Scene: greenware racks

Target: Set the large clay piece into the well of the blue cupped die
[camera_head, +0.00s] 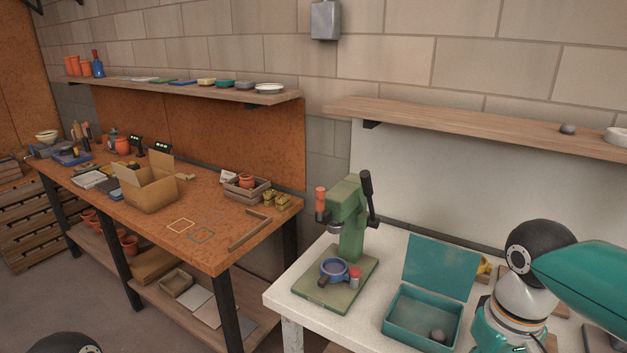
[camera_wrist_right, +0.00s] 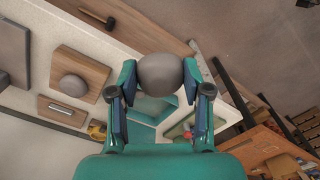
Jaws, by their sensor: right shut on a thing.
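My right gripper (camera_wrist_right: 160,72) is shut on a round grey clay piece (camera_wrist_right: 161,74), with one finger on each side of it in the wrist view. In the head view my right arm comes in from the right, and its fingers are not clearly seen. The blue cupped die (camera_head: 333,267) sits on the base of the green press (camera_head: 350,222), left of my right arm. My left gripper is not in view.
The open teal box (camera_head: 402,318) stands between the press and my right arm. Another grey lump (camera_wrist_right: 73,85) rests on a wooden board (camera_wrist_right: 88,67). A red-topped small part (camera_head: 355,274) is beside the die. A shelf (camera_head: 480,122) runs above the white table (camera_head: 285,292).

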